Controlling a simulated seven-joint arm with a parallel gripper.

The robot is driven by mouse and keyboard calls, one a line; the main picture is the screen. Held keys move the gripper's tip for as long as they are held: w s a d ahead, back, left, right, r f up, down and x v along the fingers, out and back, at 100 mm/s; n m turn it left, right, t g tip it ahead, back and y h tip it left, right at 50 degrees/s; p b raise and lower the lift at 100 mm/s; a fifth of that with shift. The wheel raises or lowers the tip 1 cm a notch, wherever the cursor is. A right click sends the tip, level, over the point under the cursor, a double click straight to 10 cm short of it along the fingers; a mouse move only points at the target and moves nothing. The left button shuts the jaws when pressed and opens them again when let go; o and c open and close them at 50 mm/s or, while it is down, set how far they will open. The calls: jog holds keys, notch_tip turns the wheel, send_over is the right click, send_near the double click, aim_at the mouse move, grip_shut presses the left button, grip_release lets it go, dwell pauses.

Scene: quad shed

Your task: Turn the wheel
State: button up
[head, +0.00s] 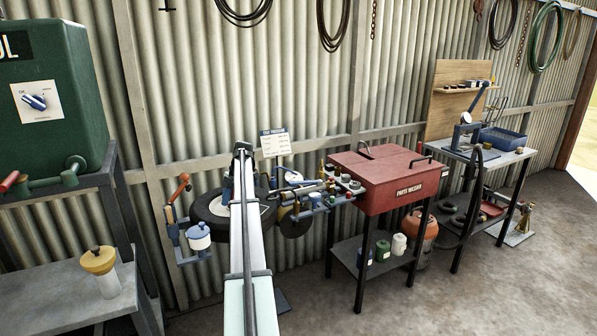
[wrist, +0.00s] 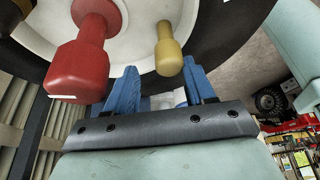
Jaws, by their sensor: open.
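A wheel with a black tyre (head: 205,210) and a pale hub stands near the corrugated wall in the head view, partly hidden behind my arm. In the wrist view the white hub (wrist: 138,48) fills the upper middle, with the dark tyre (wrist: 228,35) curving round it. A red knobbed handle (wrist: 78,72) and a smaller yellow knob (wrist: 168,48) show in front of the hub. My gripper (wrist: 160,85) is open, its two blue fingers pointing toward the hub just below the yellow knob. Nothing shows held between them. In the head view my arm hides the fingers.
A red parts washer (head: 375,180) stands right of the wheel. A bracket with a blue-and-white pot (head: 198,236) is left of it, and small fittings (head: 345,183) crowd its right. A green tank (head: 55,90) and bench are at left. The floor at front right is clear.

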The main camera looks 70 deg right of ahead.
jog(key=m, duration=0.1)
jog(key=w+m+t, duration=0.1)
jog(key=shift+w+a+m+h, duration=0.25)
jog(key=shift+a+m+h, duration=0.05)
jog(key=shift+a, duration=0.05)
jog(key=m, duration=0.1)
jog(key=w+m, duration=0.1)
jog(key=shift+w+m+t+h, duration=0.25)
jog(key=shift+m+t+h, duration=0.05)
jog(key=shift+t, duration=0.1)
jog(key=m, duration=0.1)
jog(key=w+m+h, duration=0.1)
jog(key=w+m, duration=0.1)
jog(key=m, duration=0.1)
jog(key=shift+w+d+t+h, duration=0.2)
jog(key=shift+d+t+h, duration=0.1)
jog(key=shift+t, duration=0.1)
jog(key=v, duration=1.3)
jog(key=s+d+r+m+h, duration=0.25)
jog(key=d+m+h, duration=0.55)
jog(key=d, duration=0.5)
jog(key=s+d+f+g+h, duration=0.1)
jog(key=s+d+f+g, duration=0.1)
jog(key=s, duration=0.8)
jog(key=s+d+f+m+g+h, duration=0.1)
jog(key=s+d+f, duration=0.4)
jog(key=s, duration=0.5)
jog(key=shift+d+g+h, duration=0.3)
jog(key=shift+g, duration=0.1)
